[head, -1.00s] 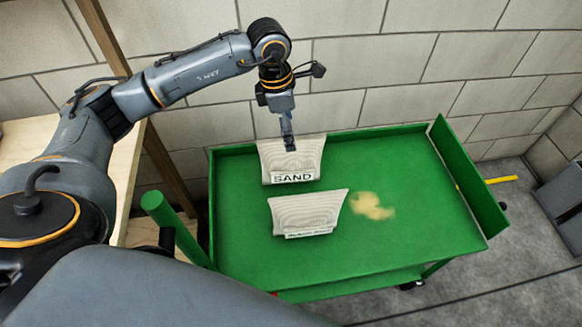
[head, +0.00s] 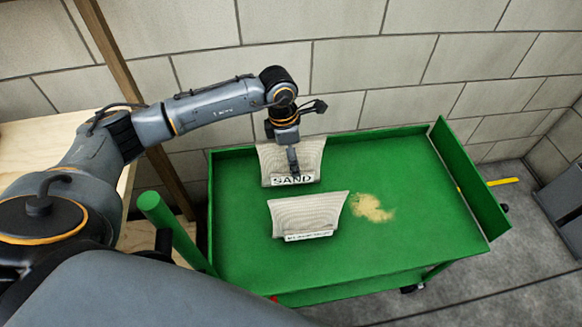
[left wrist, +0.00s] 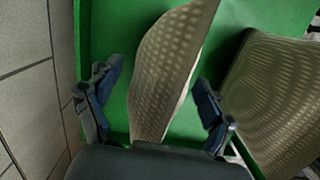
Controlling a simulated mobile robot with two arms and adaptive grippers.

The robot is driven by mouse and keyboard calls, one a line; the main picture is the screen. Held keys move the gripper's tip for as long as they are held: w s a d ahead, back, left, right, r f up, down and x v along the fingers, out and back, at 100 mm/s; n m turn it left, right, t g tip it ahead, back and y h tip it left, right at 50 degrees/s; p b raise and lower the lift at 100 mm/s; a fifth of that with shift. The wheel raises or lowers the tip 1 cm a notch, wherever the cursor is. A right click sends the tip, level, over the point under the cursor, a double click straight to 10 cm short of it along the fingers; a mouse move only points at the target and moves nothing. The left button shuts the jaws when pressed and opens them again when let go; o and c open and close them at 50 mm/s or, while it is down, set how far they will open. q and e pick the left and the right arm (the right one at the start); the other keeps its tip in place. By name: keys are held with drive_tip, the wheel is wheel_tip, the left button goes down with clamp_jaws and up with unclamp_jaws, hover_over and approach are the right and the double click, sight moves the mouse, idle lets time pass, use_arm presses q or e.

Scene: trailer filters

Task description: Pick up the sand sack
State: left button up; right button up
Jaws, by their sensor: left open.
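The sand sack (head: 308,158) is pale and ribbed, with a white label reading "SAND". It stands at the back left of the green cart, near its rear wall. My left gripper (head: 293,163) is over it, pointing down, in front of part of the sack and its label. In the left wrist view the open fingers of my left gripper (left wrist: 157,76) are on either side of a sack's thin upright edge (left wrist: 168,62), with gaps visible on both sides. My right gripper is not in view.
A second pale sack (head: 306,213) with a label too small to read stands just in front. Spilled sand (head: 371,208) lies to its right on the green cart (head: 420,225). The cart's right half is clear. A block wall (head: 400,60) is behind.

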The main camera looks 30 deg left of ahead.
use_arm(q)
clamp_jaws()
drive_tip(key=shift+w+r, duration=0.1)
drive_tip(key=shift+r, duration=0.05)
